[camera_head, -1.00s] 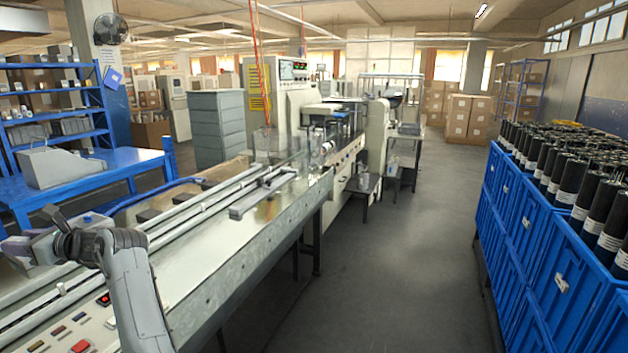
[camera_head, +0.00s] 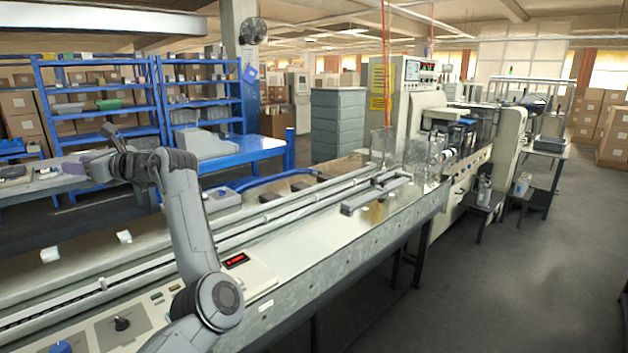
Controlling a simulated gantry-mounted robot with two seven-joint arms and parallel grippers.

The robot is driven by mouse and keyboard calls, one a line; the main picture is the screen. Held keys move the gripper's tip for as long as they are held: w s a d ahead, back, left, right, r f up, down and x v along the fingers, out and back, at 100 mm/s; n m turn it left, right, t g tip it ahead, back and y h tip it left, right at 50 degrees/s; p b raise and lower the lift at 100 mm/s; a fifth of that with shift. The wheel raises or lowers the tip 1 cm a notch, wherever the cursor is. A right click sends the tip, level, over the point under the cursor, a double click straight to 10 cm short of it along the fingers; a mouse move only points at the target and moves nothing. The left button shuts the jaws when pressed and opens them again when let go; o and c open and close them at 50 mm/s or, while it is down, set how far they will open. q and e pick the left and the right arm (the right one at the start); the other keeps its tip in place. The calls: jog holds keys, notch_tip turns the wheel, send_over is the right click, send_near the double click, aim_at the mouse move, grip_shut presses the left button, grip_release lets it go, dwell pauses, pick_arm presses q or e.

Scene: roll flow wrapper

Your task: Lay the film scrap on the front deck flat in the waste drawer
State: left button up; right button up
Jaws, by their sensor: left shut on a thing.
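My left gripper (camera_head: 98,164) is at the left, its arm rising from the bottom of the view and bending left at the wrist. It hangs above the far side of the long conveyor deck (camera_head: 330,235). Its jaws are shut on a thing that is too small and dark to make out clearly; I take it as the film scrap. No loose film scrap shows plainly on the deck. I cannot pick out the waste drawer. My right gripper is not in view.
A control panel (camera_head: 135,325) with knobs and a red display lies at the deck's near edge. Two small white pieces, one of them a white block (camera_head: 124,237), sit across the deck. Blue shelves (camera_head: 100,100) and a grey cabinet (camera_head: 338,125) stand behind.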

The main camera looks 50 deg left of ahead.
pick_arm(q)
jog(key=w+d+r+m+t+y, duration=0.35)
jog(key=w+d+r, duration=0.2)
jog(key=w, duration=0.35)
jog(key=w+d+f+m+t+y, duration=0.1)
jog(key=w+d+f+m+t, duration=0.2)
jog(key=w+d, duration=0.4)
jog(key=w+d+f+m+t, duration=0.1)
jog(key=w+d+m+t, duration=0.1)
jog(key=w+d+t, duration=0.55)
jog(key=w+d+f+m+t+h, duration=0.2)
jog(key=w+d+f+m+t, duration=0.45)
jog(key=w+d+f, duration=0.4)
jog(key=shift+d+f+m+t+h, duration=4.35)
jog(key=shift+d+f+h, duration=1.3)
jog(key=shift+d+f, duration=9.4)
jog(key=d+r, duration=0.2)
jog(key=d, duration=0.3)
jog(key=s+r+m+h+p, duration=0.1)
jog(key=s+r+h+p, duration=0.1)
jog(key=r+p, duration=1.7)
jog(key=s+r+m+h+p, duration=0.1)
jog(key=s+r+p, duration=0.3)
jog(key=r+p, duration=1.5)
jog(key=h+p, duration=0.1)
jog(key=p, duration=1.4)
jog(key=shift+s+d+r+m+t+h, duration=0.15)
jog(key=shift+s+r+m+t+h, duration=0.15)
jog(key=shift+s+m+t, duration=0.1)
